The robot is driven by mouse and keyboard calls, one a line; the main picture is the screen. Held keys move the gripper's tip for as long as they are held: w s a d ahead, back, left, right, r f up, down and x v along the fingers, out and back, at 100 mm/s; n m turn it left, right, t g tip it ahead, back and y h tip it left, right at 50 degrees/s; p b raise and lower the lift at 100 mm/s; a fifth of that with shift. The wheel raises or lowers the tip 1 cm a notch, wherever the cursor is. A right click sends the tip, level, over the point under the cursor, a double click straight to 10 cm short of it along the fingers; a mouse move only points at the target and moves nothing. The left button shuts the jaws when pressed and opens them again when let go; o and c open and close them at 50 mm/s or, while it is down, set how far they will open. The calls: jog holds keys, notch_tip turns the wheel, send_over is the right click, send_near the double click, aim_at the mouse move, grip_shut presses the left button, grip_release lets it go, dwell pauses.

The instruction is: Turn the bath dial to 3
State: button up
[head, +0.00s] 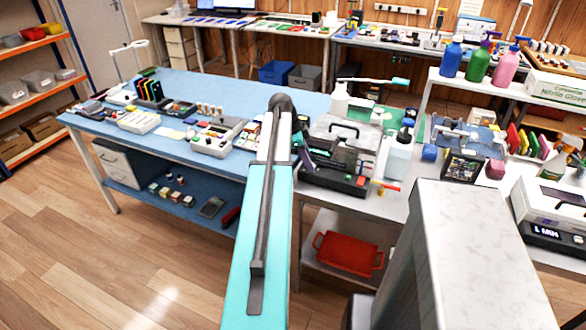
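My turquoise and white arm reaches forward over the front edge of the benches. The dark parts by its far end (308,157) look like my gripper, in front of a grey box with a black-handled lid (345,130). This box may be the bath. Its dark front (335,180) is partly covered by my arm and gripper. I cannot make out a dial or its numbers. Whether the gripper touches the box or is open is too small to tell.
A white device with a lit display (545,233) stands at the right. A white pump bottle (398,155) stands right of the grey box. A blue bench (180,85) with phones and tools lies left. A red tray (348,254) is on the shelf below.

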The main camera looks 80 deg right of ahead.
jog(key=shift+n, duration=0.4)
jog(key=shift+s+a+n+t+h+p, duration=0.1)
jog(key=shift+n+t+h+p, duration=0.3)
jog(key=shift+n, duration=0.7)
jog(key=shift+s+a+n+t+h+p, duration=0.1)
jog(key=shift+n+h+p, duration=0.45)
jog(key=shift+n, duration=0.55)
jog(key=shift+s+a+n+t+h+p, duration=0.1)
jog(key=shift+n+t+h+p, duration=0.3)
jog(key=shift+n, duration=1.05)
jog(key=shift+s+a+n+t+h+p, duration=0.15)
jog(key=shift+n+t+p, duration=0.45)
jog(key=shift+n, duration=0.85)
jog(key=b+v, duration=0.3)
jog(key=v, duration=1.1)
jog(key=w+a+f+n+y+b, duration=0.1)
jog(key=w+a+f+n+b, duration=0.2)
jog(key=w+f, duration=0.8)
jog(key=w+a+f+n+t+y+b, duration=0.1)
jog(key=w+a+f+n+b, duration=0.1)
jog(key=w+a+f, duration=0.4)
jog(key=w+f+b, duration=0.1)
jog(key=w+f, duration=0.4)
jog(key=f, duration=0.2)
jog(key=shift+a+f+n+b, duration=0.3)
jog(key=shift+a+n, duration=0.05)
jog(key=shift+n, duration=0.05)
jog(key=shift+m, duration=0.3)
